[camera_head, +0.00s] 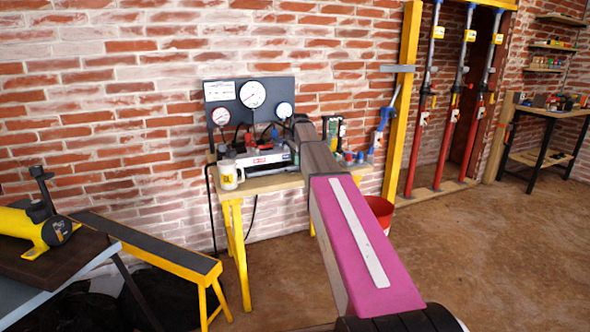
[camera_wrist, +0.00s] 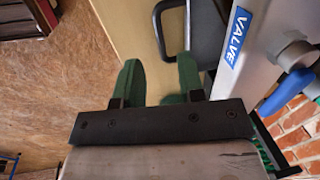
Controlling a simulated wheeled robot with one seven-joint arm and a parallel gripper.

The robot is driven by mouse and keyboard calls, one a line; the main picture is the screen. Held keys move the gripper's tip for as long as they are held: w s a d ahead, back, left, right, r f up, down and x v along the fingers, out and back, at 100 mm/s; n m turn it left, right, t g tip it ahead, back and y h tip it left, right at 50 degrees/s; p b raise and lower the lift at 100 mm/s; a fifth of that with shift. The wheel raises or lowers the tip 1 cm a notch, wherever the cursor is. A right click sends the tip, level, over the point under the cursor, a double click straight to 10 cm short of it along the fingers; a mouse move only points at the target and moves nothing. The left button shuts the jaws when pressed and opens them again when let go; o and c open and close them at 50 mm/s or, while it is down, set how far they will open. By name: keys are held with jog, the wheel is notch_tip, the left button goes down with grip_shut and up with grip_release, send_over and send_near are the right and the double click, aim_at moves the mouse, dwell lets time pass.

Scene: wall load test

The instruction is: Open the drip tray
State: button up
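In the wrist view, a dark grey tray-like part (camera_wrist: 207,32) with a thin black loop handle (camera_wrist: 158,14) lies at the top middle, beside a light grey panel with a blue VALVE label. This looks like the drip tray, though its full shape is cut off. My gripper (camera_wrist: 158,64) has two green fingers with a clear gap between them and nothing held. The right finger is close to the tray's near edge; I cannot tell whether they touch. In the head view my arm hides the gripper and the tray.
The yellow-legged workbench (camera_head: 236,215) carries a gauge board (camera_head: 227,93), a pump unit (camera_head: 262,158) and a white mug (camera_head: 229,175). A blue valve lever (camera_wrist: 288,90) is right of my gripper. A red bucket (camera_head: 379,209) stands right of my arm. Open floor lies right.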

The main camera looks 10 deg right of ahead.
aim_at(295, 175)
jog(key=shift+w+a+f, duration=0.1)
jog(key=shift+w+f, duration=0.15)
jog(key=shift+f, duration=1.1)
jog(key=shift+w+f, duration=0.2)
jog(key=shift+f, duration=1.1)
jog(key=shift+c, duration=0.3)
grip_shut()
jog(key=shift+s, duration=0.15)
